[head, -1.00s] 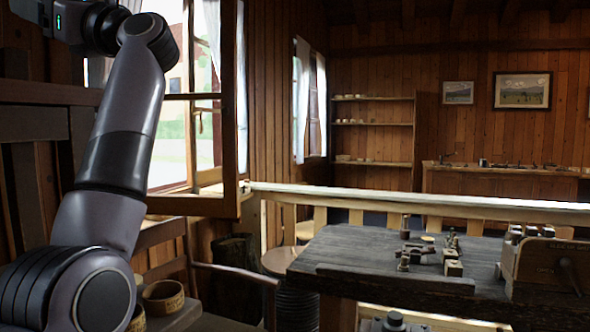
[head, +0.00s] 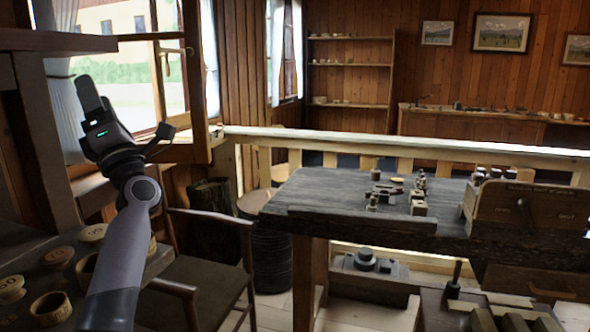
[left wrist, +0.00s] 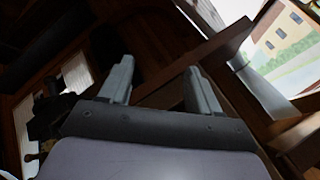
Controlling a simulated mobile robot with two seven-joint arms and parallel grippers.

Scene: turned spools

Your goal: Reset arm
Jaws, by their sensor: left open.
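My left gripper (head: 128,104) is raised at the left in the head view, in front of the window, with my arm coming up from the bottom left. Its two fingers are spread wide, with nothing between them. In the left wrist view the two grey fingers of the left gripper (left wrist: 158,76) stand apart and empty, pointing away from the camera. My right gripper does not show.
Round wooden pieces (head: 93,232) and open wooden rings (head: 50,307) sit on a surface at lower left, below my arm. A chair (head: 205,270) stands beside it. A dark workbench (head: 340,190) with small turned pieces and a wooden box (head: 535,207) is at right.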

